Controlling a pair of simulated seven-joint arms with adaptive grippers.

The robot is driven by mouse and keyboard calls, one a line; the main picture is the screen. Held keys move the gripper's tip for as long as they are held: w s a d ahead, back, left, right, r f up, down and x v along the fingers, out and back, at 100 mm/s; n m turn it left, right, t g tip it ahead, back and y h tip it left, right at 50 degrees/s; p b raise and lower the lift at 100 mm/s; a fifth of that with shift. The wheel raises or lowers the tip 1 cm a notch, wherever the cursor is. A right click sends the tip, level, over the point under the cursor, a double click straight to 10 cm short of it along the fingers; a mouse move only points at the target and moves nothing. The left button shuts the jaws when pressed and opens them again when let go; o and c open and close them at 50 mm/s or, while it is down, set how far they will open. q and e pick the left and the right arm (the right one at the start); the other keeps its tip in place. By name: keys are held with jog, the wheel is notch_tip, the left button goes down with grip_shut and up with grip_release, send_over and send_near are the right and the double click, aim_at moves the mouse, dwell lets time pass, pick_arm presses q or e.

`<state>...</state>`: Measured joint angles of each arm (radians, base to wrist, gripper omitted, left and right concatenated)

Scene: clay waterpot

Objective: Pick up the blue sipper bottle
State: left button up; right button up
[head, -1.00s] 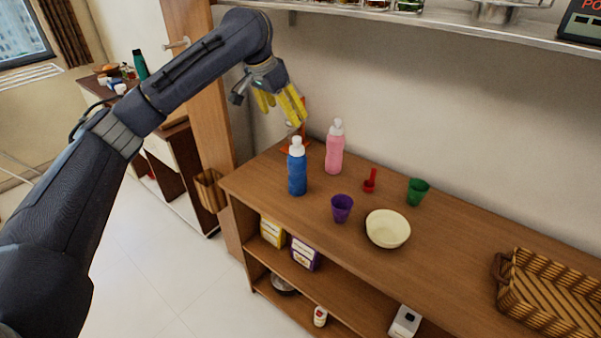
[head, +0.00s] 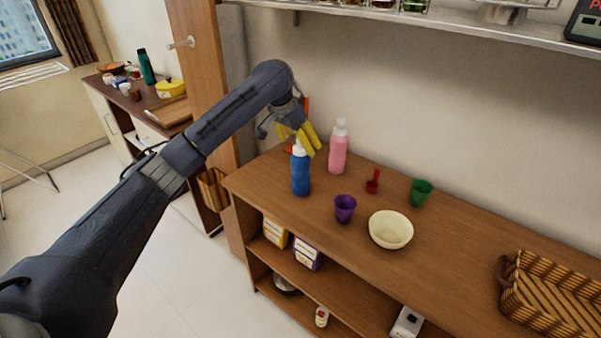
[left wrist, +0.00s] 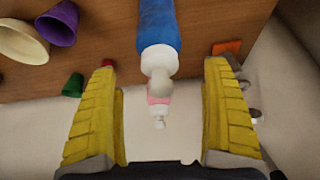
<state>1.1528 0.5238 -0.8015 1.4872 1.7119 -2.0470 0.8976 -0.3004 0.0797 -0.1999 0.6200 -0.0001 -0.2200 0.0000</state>
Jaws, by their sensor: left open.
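The blue sipper bottle (head: 301,176) stands upright on the wooden counter (head: 262,180), near its left end. Its white cap lies just under my left gripper (head: 306,138), which has yellow fingers. In the left wrist view the blue bottle (left wrist: 157,28) reaches in from the top, its white cap pointing between the two spread fingers (left wrist: 162,115). The fingers are open and do not touch the bottle there. A pink bottle (head: 338,152) stands behind and to the right of the blue one; it also shows beyond the cap in the left wrist view (left wrist: 158,103). My right gripper is not in view.
A purple cup (head: 345,209), a cream bowl (head: 391,230), a red scoop (head: 373,182) and a green cup (head: 420,192) stand to the right. An orange object (left wrist: 227,47) lies near the bottle. A wicker basket (head: 560,295) is far right. A shelf (head: 430,22) runs along the wall above.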

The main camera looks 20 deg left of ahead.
aim_at(301, 170)
pick_arm(q)
jog(key=shift+x, duration=2.6)
jog(key=shift+c, duration=0.4)
jog(key=shift+s, duration=0.1)
jog(key=c, duration=1.7)
